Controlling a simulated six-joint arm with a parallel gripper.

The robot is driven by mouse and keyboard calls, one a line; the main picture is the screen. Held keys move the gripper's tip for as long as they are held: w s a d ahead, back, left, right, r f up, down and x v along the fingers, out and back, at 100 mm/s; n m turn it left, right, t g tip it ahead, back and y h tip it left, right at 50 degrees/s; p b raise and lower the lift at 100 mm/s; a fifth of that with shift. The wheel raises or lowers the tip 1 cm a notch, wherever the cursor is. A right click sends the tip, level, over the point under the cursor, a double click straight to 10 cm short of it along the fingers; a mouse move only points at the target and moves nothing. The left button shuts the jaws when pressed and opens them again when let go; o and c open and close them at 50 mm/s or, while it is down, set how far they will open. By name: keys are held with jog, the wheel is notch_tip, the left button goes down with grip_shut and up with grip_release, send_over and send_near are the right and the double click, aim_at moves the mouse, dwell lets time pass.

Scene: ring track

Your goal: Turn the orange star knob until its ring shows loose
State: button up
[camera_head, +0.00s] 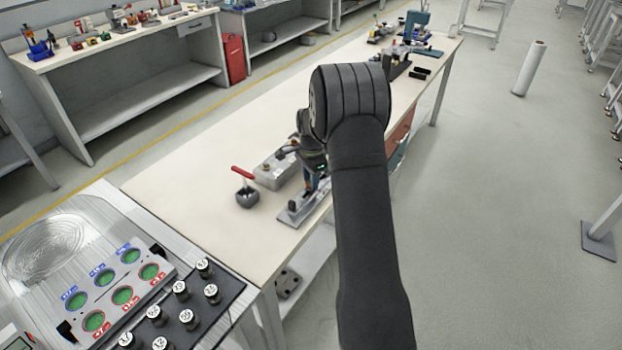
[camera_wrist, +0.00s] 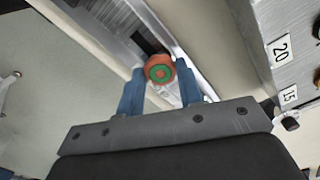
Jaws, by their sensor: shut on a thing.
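The orange knob (camera_wrist: 160,70) shows in the wrist view between my two blue fingers, with a green ring on its face around an orange centre. My gripper (camera_wrist: 161,82) is shut on it, one finger on each side. In the head view my gripper (camera_head: 314,182) points down over a grey metal fixture (camera_head: 290,217) on the near part of the bench; the knob is hidden there by the fingers and my arm. The fixture's metal rail (camera_wrist: 110,28) runs behind the knob in the wrist view.
A grey block (camera_head: 272,174) and a dark pot with a red handle (camera_head: 247,196) stand left of the fixture on the bench (camera_head: 190,180). Further tools stand at the bench's far end.

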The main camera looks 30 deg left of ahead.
jog(key=n, duration=1.2)
jog(key=shift+n, duration=0.4)
jog(key=n, duration=0.6)
jog(key=shift+d, duration=0.1)
jog(key=n, duration=0.6)
jog(key=shift+f, duration=0.15)
jog(key=o, duration=1)
jog(key=shift+c, duration=0.2)
jog(key=shift+r, duration=0.2)
